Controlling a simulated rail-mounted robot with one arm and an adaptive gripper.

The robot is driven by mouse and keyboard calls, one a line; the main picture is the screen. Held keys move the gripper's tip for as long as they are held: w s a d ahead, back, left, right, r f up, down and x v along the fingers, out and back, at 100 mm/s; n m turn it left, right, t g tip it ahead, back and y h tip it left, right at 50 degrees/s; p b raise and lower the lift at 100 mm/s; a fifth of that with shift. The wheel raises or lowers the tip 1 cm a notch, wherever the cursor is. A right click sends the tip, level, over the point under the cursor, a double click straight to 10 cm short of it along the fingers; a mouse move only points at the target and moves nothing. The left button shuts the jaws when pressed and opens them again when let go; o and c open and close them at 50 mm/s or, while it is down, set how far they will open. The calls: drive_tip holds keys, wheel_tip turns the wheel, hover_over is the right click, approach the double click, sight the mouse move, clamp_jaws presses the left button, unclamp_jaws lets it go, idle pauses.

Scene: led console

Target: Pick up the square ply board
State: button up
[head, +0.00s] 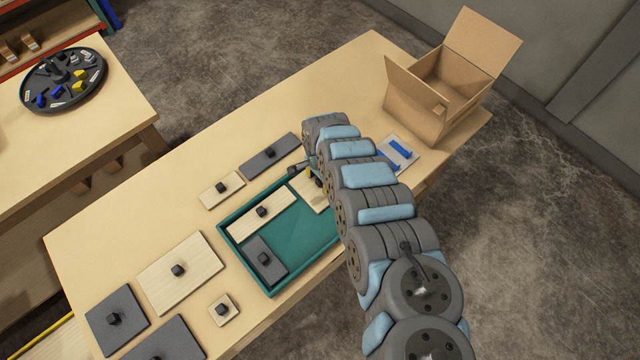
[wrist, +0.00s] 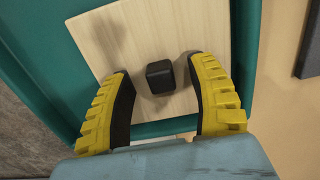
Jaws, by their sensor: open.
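A pale ply board with a black knob (wrist: 160,77) lies in the green tray under my gripper; it looks roughly square in the wrist view (wrist: 120,40). In the head view part of this board (head: 309,194) shows at the tray's far right, the rest hidden by my arm. My gripper (wrist: 165,95) is open, its yellow fingers on either side of the knob; I cannot tell whether they touch it. In the head view only a bit of my gripper (head: 312,176) shows.
The green tray (head: 310,240) also holds a long ply board (head: 280,212) and a dark board (head: 262,250). Several knobbed boards lie around it, including a large ply one (head: 195,260) and a small ply one (head: 222,318). An open carton (head: 415,108) stands at the far right.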

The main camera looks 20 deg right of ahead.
sight(320, 182)
drive_tip(key=shift+d+f, duration=0.1)
drive_tip(key=shift+f, duration=0.15)
clamp_jaws()
idle(0.3)
drive_tip(key=shift+r, duration=0.1)
drive_tip(key=shift+r, duration=1.3)
drive_tip(key=shift+s+r+p, duration=0.3)
drive_tip(key=shift+r, duration=0.45)
drive_tip(key=s+a+r+p, duration=0.3)
drive_tip(key=s+r+p, duration=0.5)
drive_tip(key=s+p, duration=0.4)
drive_tip(key=shift+s+a+r+p, duration=0.35)
drive_tip(key=shift+a+r+p, duration=0.05)
drive_tip(key=shift+p, duration=0.4)
